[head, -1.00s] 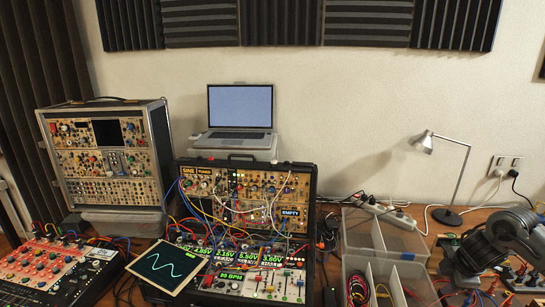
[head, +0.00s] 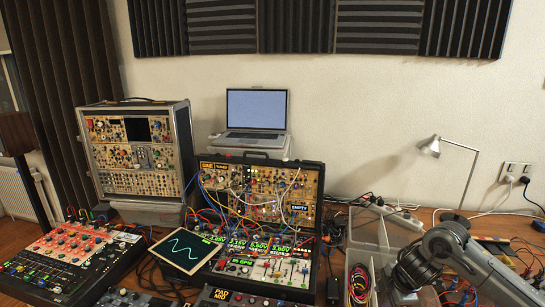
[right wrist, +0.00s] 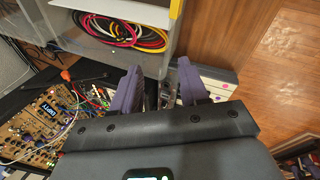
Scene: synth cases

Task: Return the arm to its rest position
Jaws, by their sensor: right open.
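My right arm (head: 462,262) comes in from the lower right in the head view. It bends over the right side of the table, with its dark wrist end low beside the clear divided bin. Its fingertips cannot be made out there. In the right wrist view my right gripper (right wrist: 158,88) is open, with two purple fingers apart and nothing seen between them. The fingers are below the bin of coiled cables in that picture. My left gripper is in neither view.
The bin (head: 367,234) with coiled cables (right wrist: 125,30) is close to the right arm. The synth case (head: 262,165) with patch cables stands left of it. A desk lamp (head: 430,148) stands behind the arm. A laptop (head: 256,110) is at the back. Brown wood (right wrist: 275,60) looks bare.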

